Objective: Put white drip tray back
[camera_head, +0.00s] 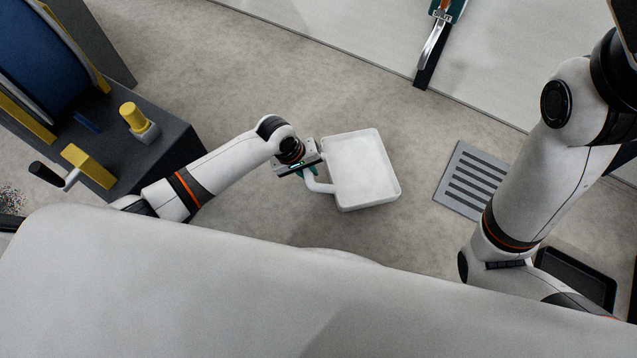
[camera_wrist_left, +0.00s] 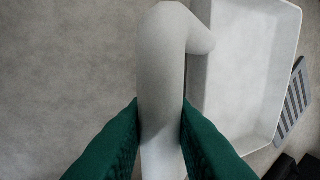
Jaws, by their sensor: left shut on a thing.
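The white drip tray (camera_head: 362,170) is a shallow square pan with a raised rim and a bent white tube handle (camera_head: 318,183) on its left side. My left gripper (camera_head: 311,170) is shut on that handle. In the left wrist view, the green fingers (camera_wrist_left: 160,140) press on both sides of the handle, and the tray (camera_wrist_left: 245,70) extends to the right. The tray looks empty. I cannot tell whether it touches the floor or hangs above it. My right arm comes in at the right, but its gripper is not visible.
A grey slotted floor grate (camera_head: 472,180) lies right of the tray. A dark box with yellow parts (camera_head: 135,118) and a blue drum (camera_head: 38,62) stand at the left. A black tray (camera_head: 578,277) lies at lower right. A large pale surface (camera_head: 250,285) fills the front.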

